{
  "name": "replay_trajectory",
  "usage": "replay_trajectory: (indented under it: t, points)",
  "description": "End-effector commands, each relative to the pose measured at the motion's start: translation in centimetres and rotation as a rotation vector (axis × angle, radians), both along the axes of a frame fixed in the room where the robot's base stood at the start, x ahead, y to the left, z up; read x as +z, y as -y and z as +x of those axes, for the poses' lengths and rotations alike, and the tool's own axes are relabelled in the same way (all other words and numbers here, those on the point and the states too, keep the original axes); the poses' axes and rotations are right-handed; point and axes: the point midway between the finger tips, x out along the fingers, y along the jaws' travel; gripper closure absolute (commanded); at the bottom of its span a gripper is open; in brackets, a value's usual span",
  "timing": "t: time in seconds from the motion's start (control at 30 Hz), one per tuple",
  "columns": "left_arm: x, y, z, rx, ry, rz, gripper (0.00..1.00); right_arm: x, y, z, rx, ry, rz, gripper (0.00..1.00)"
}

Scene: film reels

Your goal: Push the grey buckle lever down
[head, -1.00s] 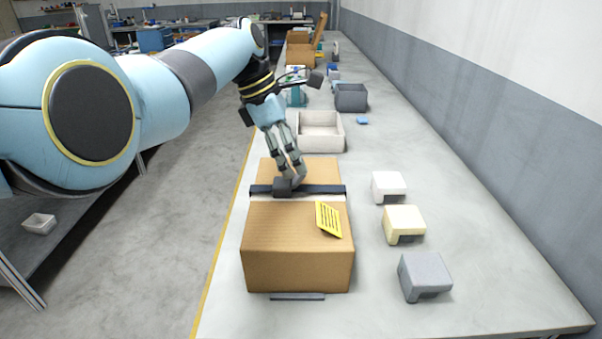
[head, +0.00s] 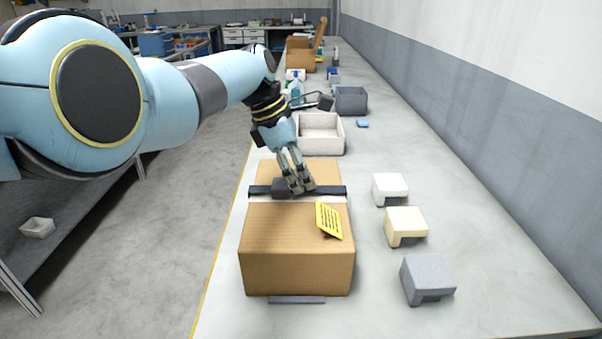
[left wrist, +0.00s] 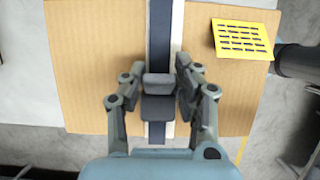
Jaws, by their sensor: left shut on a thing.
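A brown cardboard box (head: 297,258) stands on the bench with a dark strap (head: 333,191) across its top. A dark grey buckle (head: 283,188) sits on the strap; in the left wrist view its body (left wrist: 158,108) lies flat. The grey buckle lever (left wrist: 158,80) shows between my fingers there; its exact tilt is hard to tell. My left gripper (head: 301,186) is low over the box top, shut on the lever, and its fingers hide the lever in the head view. My right gripper is not in view.
A yellow label (head: 328,220) is on the box. White (head: 389,188), cream (head: 405,225) and grey (head: 427,278) blocks stand to its right. A white tray (head: 320,147) and grey bin (head: 351,99) are behind. The bench between box and blocks is clear.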

Motion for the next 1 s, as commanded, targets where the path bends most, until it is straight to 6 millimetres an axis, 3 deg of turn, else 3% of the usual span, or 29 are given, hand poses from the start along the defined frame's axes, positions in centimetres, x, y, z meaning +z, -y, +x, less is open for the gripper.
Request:
replay_trajectory:
  t: [0.17,0.47,0.8,0.83,1.0]
  points:
    - [-0.1,0.2,0.0,-0.001,-0.001,0.015,1.0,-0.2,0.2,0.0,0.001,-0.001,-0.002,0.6]
    - [-0.8,0.7,0.0,-0.003,-0.001,0.229,1.0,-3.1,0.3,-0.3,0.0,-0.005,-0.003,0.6]
    - [-0.5,0.6,0.0,-0.001,0.0,0.249,1.0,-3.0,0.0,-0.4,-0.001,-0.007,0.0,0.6]
    - [-0.5,0.6,0.0,-0.001,0.0,0.249,0.67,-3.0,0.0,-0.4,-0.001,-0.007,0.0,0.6]
    - [-0.5,0.6,0.0,-0.001,0.0,0.248,0.46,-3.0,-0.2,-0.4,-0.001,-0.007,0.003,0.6]
